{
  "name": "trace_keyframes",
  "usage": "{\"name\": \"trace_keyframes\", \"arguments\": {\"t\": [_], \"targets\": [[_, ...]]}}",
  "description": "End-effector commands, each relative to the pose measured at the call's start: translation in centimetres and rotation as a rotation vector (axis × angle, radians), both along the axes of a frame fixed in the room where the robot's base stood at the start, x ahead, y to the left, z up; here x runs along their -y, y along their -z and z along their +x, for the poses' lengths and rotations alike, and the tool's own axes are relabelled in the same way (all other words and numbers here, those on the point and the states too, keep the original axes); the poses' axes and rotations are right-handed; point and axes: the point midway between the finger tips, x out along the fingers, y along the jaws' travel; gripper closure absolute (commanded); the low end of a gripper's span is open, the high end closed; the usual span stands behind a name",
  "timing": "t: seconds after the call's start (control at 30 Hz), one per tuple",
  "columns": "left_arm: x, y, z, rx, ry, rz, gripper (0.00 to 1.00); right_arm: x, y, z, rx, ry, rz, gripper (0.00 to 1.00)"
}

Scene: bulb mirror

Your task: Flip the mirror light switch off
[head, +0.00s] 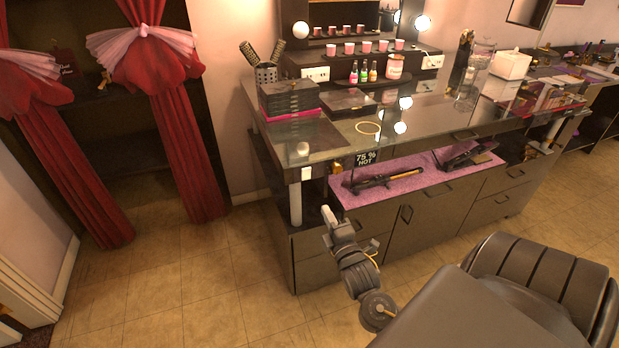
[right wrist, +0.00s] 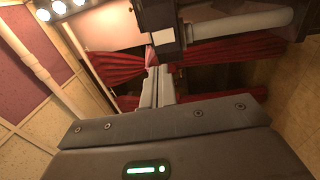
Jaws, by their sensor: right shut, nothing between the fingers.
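A small white plate that looks like the switch (head: 306,173) sits at the vanity's near left corner, under the glass top. A white panel (right wrist: 165,36), likely the same plate, shows on a dark block in the right wrist view; its on or off position is too small to tell. The mirror bulbs (head: 422,23) glow at the top. My right gripper (head: 328,213) is shut and empty, below and slightly right of the plate and apart from it. Its closed fingers (right wrist: 157,72) also show in the right wrist view. My left gripper is out of view.
The glass vanity top (head: 320,141) overhangs the drawers. An open drawer (head: 405,190) holds dark tools on a pink lining. A dark chair (head: 530,275) stands at the right. The floor at the left is clear.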

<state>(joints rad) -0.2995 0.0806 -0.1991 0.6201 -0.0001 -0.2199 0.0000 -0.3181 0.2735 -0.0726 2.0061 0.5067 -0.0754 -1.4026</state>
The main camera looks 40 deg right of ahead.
Motion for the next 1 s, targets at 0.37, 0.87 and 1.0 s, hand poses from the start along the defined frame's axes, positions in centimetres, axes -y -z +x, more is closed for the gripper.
{"name": "trace_keyframes", "arguments": {"t": [0.37,0.87,1.0], "targets": [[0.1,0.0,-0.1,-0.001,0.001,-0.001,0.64,0.1,-0.4,0.1,0.007,0.002,-0.008,1.0],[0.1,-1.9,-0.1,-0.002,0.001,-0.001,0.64,2.7,-1.7,7.5,0.008,0.004,-0.008,1.0],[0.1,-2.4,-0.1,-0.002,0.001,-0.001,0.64,3.6,-2.0,10.0,0.006,0.003,-0.008,1.0]]}}
